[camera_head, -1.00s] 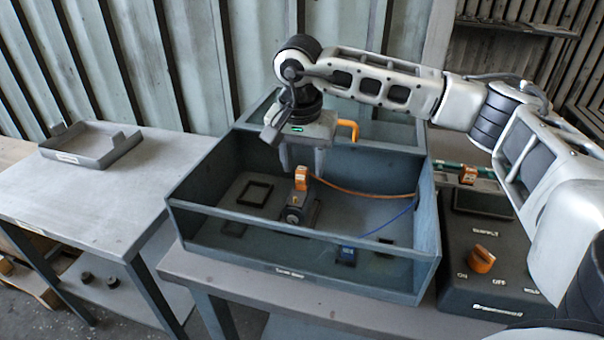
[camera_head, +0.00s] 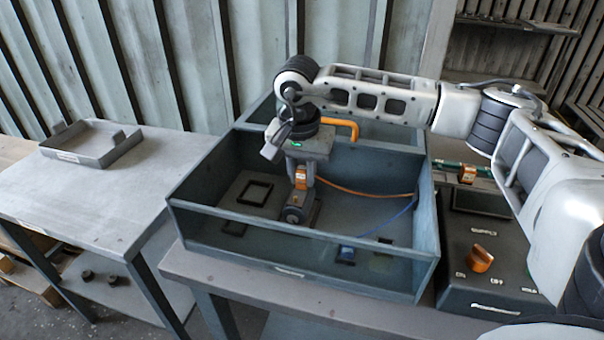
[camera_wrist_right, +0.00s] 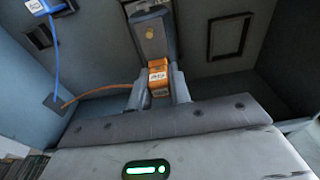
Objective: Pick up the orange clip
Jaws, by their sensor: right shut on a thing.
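The orange clip (camera_head: 301,177) has a white label and sits on a dark post-like mount (camera_head: 299,212) inside the blue-grey housing box (camera_head: 190,232). An orange cable runs from it to the box's right wall. My right gripper (camera_head: 301,183) points down into the box with its fingers on either side of the clip. In the right wrist view the clip (camera_wrist_right: 158,77) is between the two fingers (camera_wrist_right: 159,92), against the mount (camera_wrist_right: 150,35). My left gripper is not in view.
A blue connector (camera_head: 346,254) with a blue cable lies on the box floor near the front. A dark square frame (camera_head: 254,193) is at the left. The box walls surround the gripper. A control box with an orange knob (camera_head: 480,259) stands at the right. A grey tray (camera_head: 92,147) is on the left table.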

